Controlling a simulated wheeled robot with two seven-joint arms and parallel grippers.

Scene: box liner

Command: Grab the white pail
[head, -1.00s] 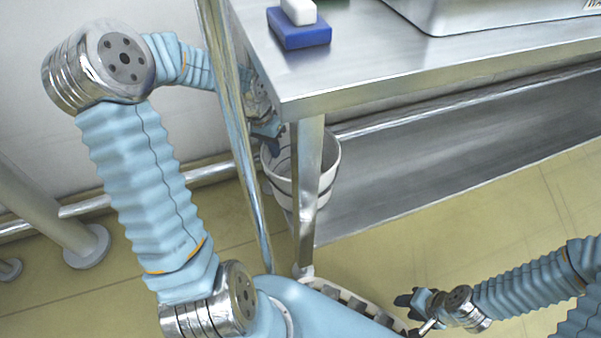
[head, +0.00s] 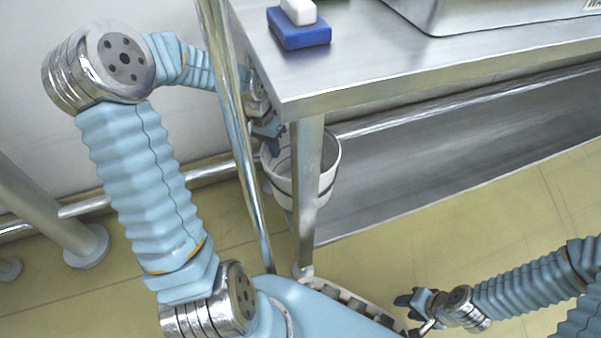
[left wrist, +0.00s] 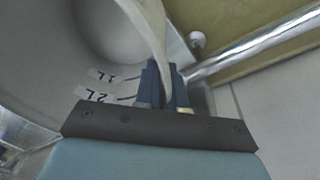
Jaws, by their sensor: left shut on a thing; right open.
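My left gripper (head: 270,143) reaches behind the upright post to the pail's left rim. In the left wrist view my left gripper (left wrist: 164,88) is shut on the pail's rim, with the pail's inside (left wrist: 110,30) and its volume labels on the left. My right gripper (head: 412,312) is open and empty at the lower right, well away from the pail.
The metal table (head: 350,70) carries a blue box (head: 300,30) with a white piece on it and a metal basin (head: 460,15). The table leg (head: 307,190) and a slanted post (head: 240,150) stand close to my left arm.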

